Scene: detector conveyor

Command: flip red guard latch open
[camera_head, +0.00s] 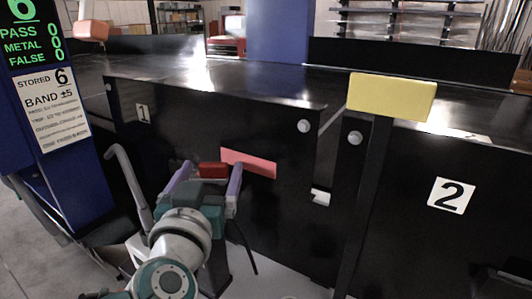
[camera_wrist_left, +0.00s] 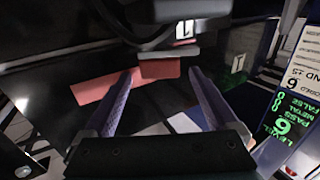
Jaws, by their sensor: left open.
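A red block (camera_head: 213,170), which looks like the guard latch, shows at the black conveyor side panel. A flat, lighter red plate (camera_head: 249,163) lies on the panel just right of it. In the left wrist view the block (camera_wrist_left: 160,68) is ahead of the fingertips and the plate (camera_wrist_left: 100,90) is to its left. My left gripper (camera_head: 212,166) is open, its two purple fingers pointing at the panel with the block between their tips in the head view. I cannot tell whether the fingers touch it. My left gripper also shows in the left wrist view (camera_wrist_left: 160,74). My right gripper is not in view.
The conveyor's dark top (camera_head: 220,72) runs behind the panel. A yellow block on a black post (camera_head: 390,97) stands to the right, before a panel marked 2 (camera_head: 451,195). A blue cabinet with a green-lettered display (camera_head: 30,40) stands at the left.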

